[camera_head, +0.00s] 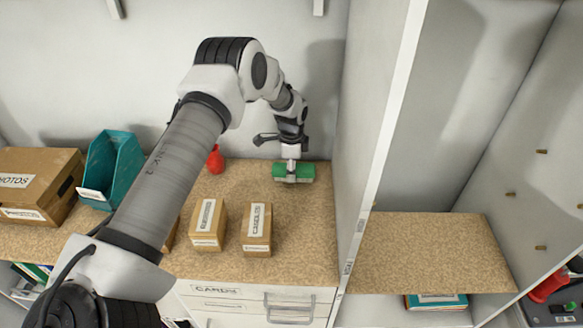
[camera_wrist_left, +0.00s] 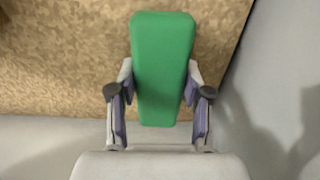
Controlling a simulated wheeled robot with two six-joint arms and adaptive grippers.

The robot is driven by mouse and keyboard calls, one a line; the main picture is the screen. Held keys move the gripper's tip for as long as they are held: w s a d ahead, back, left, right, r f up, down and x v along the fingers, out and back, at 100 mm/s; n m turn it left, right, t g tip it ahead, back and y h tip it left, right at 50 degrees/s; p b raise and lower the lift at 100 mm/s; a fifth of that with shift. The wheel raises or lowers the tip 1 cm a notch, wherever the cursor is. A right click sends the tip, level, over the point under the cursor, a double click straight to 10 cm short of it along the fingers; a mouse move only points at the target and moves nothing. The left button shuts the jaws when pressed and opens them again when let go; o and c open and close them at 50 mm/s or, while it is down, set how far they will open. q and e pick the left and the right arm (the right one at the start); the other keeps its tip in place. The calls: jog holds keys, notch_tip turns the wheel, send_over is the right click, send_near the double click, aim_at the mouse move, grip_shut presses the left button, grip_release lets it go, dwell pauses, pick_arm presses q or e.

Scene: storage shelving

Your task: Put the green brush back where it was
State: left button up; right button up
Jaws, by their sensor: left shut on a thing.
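The green brush (camera_head: 294,172) is at the back right of the cork-topped counter, near the upright side panel. My left gripper (camera_head: 291,160) reaches down to it from above and is shut on it. In the left wrist view the brush's green body (camera_wrist_left: 162,65) lies between the two fingers of the left gripper (camera_wrist_left: 160,105), with a finger on each side. I cannot tell whether the brush touches the counter. My right gripper is not in view.
Two small cardboard boxes (camera_head: 208,226) (camera_head: 257,230) stand at the counter's front. A red vase (camera_head: 215,160), a teal bin (camera_head: 112,168) and a larger box (camera_head: 38,183) are to the left. The white side panel (camera_head: 372,150) stands close on the right, with an empty cork shelf (camera_head: 435,248) beyond.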

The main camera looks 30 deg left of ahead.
pick_arm(q)
jog(key=shift+f, duration=0.2)
jog(key=o, duration=0.9)
jog(key=shift+f, duration=0.1)
jog(key=shift+c, duration=0.2)
jog(key=o, duration=0.3)
jog(key=shift+w+a+f, duration=0.1)
jog(key=shift+w, duration=0.05)
jog(key=shift+o, duration=0.2)
